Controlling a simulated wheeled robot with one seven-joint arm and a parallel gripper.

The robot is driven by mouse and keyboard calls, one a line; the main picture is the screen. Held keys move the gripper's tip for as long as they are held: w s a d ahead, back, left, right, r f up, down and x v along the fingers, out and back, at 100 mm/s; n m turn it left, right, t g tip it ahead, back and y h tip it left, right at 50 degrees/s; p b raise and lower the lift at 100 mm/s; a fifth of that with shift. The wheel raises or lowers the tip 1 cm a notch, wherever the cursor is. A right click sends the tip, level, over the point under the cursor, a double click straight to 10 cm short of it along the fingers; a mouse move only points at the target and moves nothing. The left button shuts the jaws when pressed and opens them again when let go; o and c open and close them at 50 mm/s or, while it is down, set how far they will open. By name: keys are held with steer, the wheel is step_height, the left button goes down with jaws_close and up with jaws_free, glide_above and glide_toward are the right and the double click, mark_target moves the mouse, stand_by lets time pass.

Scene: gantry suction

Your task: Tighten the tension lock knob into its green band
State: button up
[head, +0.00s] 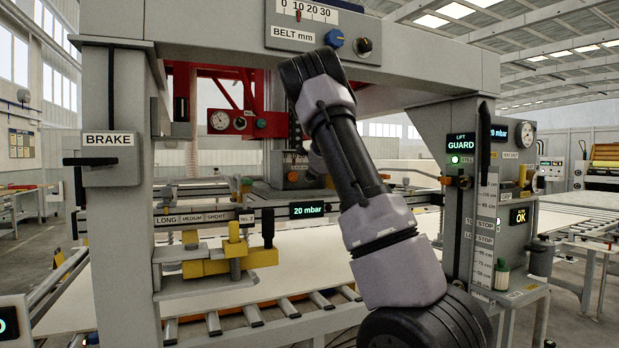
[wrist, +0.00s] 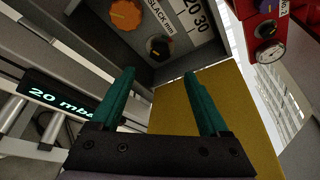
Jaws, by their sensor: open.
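My gripper (wrist: 160,74) shows in the wrist view with its two green fingers apart and nothing between them. Beyond the fingertips is a grey panel marked "SLACK mm", with an orange knob (wrist: 126,14) and a black pointer knob (wrist: 159,48). Both knobs are apart from the fingers. In the head view, a blue knob (head: 334,39) and another black pointer knob (head: 363,46) sit on the "BELT mm" panel. No readable label names the tension lock knob, and I cannot make out a green band. My arm hides the gripper in the head view.
A yellow surface (wrist: 215,105) lies beyond the right finger. A red gauge panel (head: 238,122) hangs inside the gantry. The brake box (head: 109,154) is on the left post and the guard post (head: 478,190) on the right. Rollers (head: 252,314) run along the front.

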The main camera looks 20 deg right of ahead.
steer(key=x, duration=0.9)
steer(key=shift+d+f, duration=0.1)
jaws_close()
steer(key=shift+d+m, duration=0.15)
steer(key=shift+m, duration=0.15)
steer(key=shift+f+m+g+y, duration=0.2)
steer(key=shift+m+g+y, duration=0.1)
steer(key=shift+m+y, duration=0.3)
steer(key=shift+f+m+y, duration=0.4)
steer(key=shift+f+m, duration=0.2)
steer(key=shift+a+r, duration=0.2)
steer(key=shift+r, duration=0.45)
steer(key=shift+r, duration=0.15)
